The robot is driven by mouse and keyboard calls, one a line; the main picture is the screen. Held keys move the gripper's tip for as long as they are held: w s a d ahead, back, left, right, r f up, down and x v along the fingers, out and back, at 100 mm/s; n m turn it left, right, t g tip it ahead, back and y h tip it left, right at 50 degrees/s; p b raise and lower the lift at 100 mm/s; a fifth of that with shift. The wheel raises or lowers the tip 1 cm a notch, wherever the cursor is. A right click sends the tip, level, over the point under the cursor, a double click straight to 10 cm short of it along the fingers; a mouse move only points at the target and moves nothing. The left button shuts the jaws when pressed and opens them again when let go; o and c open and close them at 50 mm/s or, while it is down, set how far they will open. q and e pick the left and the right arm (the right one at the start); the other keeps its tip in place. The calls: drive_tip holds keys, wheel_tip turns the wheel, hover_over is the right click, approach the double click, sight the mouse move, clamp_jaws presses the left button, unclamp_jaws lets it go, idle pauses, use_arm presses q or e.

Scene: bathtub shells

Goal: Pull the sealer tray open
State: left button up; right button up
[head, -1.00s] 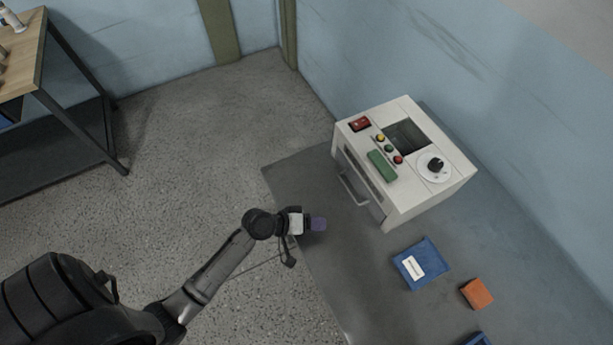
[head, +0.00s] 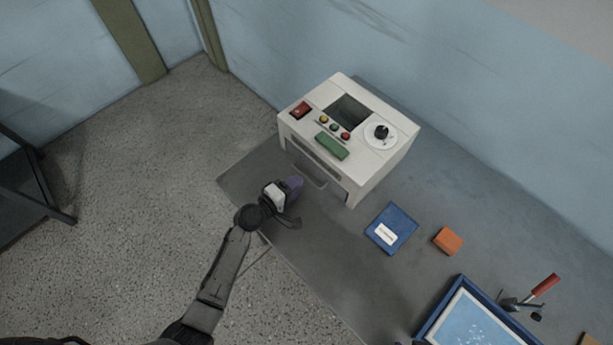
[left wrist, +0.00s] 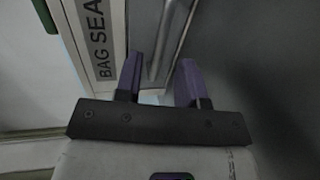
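The sealer (head: 350,140) is a white box on the grey bench, with buttons, a dark window and a dial on top. Its grey bar handle (head: 308,178) is low on the front, on the side facing my left arm. My left gripper (head: 292,186), with purple fingers, is just in front of the handle. In the left wrist view the left gripper (left wrist: 160,80) is open, and the grey handle (left wrist: 168,45) shows ahead between its fingers. A "BAG SEA" label (left wrist: 98,40) is beside the left finger. I cannot tell whether the fingers touch the handle. My right gripper is not in view.
On the bench (head: 340,265), a blue pouch with a white label (head: 392,228) and an orange block (head: 447,241) lie right of the sealer. A blue-rimmed tray (head: 470,318) and a red-handled tool (head: 543,287) are farther right. A blue wall stands behind.

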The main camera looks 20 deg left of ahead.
sight(306, 176)
use_arm(q)
drive_tip(key=shift+b+x, duration=0.3)
drive_tip(key=shift+x, duration=2.35)
clamp_jaws()
